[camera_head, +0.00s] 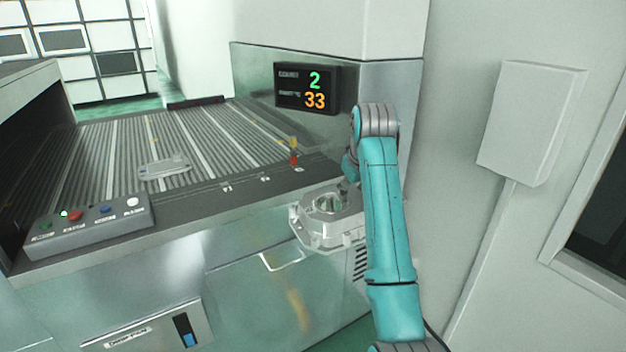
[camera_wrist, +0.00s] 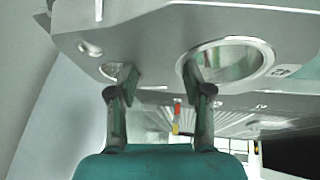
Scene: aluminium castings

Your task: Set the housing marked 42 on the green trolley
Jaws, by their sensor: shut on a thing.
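A grey aluminium housing (camera_head: 316,236) with a round bore hangs in front of the machine's front edge, held by my gripper (camera_head: 349,183). In the wrist view the housing (camera_wrist: 150,45) fills the top, with a large bore at right and a smaller hole at left. My gripper (camera_wrist: 161,77) is shut on it, one finger at the small hole and one at the rim of the large bore. No green trolley shows in either view.
A ribbed conveyor bed (camera_head: 110,150) carries a flat grey part (camera_head: 165,167). A button box (camera_head: 88,226) stands on its front left corner. A small red and yellow object (camera_head: 294,152) stands near the right end, below a display (camera_head: 306,87) reading 2 and 33. A wall box (camera_head: 531,122) is at right.

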